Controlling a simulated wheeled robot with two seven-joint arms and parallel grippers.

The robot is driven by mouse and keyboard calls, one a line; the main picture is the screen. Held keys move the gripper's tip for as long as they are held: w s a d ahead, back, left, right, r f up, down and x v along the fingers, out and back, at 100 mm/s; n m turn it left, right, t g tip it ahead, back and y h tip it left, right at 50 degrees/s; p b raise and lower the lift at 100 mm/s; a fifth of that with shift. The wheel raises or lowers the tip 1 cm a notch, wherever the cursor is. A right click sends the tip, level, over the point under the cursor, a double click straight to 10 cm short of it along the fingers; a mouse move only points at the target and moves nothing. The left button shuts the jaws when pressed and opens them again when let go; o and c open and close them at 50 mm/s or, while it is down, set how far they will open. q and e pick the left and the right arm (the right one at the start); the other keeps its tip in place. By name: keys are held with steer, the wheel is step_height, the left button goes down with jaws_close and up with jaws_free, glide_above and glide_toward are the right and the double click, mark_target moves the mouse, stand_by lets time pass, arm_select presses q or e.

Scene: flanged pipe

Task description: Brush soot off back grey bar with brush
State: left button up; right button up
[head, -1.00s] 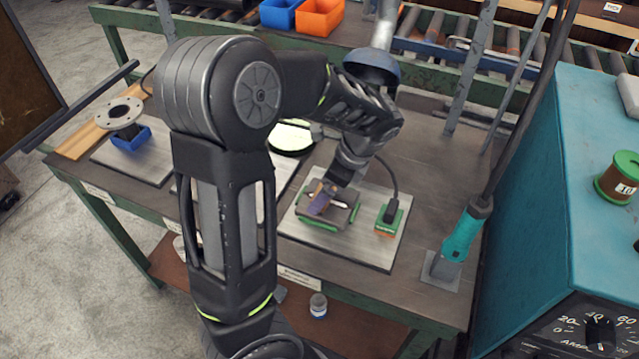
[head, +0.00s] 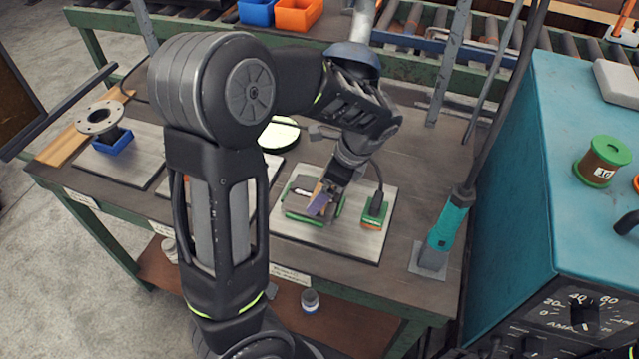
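My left gripper (head: 329,189), on the arm rising from the bottom left of centre, points down over the right-hand grey plate (head: 325,245). It appears shut on a small brush (head: 318,204) with a tan and purple block. The brush is at a green holder (head: 297,216) on that plate, over or against a grey piece in it. Whether the brush touches that piece, which grey bar is the back one, and any soot on it cannot be made out; gripper and brush cover part of the holder. My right gripper is out of view.
A green and orange block with a black corded piece (head: 374,211) stands right of the holder. A teal-handled tool (head: 448,224) stands near the bench's right end, beside the teal machine (head: 590,240). A flanged pipe (head: 101,123) sits in a blue holder at left.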

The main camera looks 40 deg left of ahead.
arm_select(q)
steer(key=shift+w+d+r, duration=0.1)
steer(key=shift+w+d, duration=0.1)
steer(key=shift+d, duration=0.35)
steer(key=shift+w+d, duration=0.2)
steer(key=shift+d, duration=0.35)
steer(key=shift+s+a, duration=0.2)
steer(key=shift+a, duration=0.4)
steer(key=shift+s+a, duration=0.2)
steer(key=shift+a, duration=0.4)
steer(key=shift+s+a+p, duration=0.2)
steer(key=shift+s+a, duration=0.05)
steer(key=shift+a, duration=0.3)
steer(key=shift+s+a+p, duration=0.15)
steer(key=shift+s+a, duration=0.05)
steer(key=shift+a, duration=0.35)
steer(key=shift+a, duration=0.1)
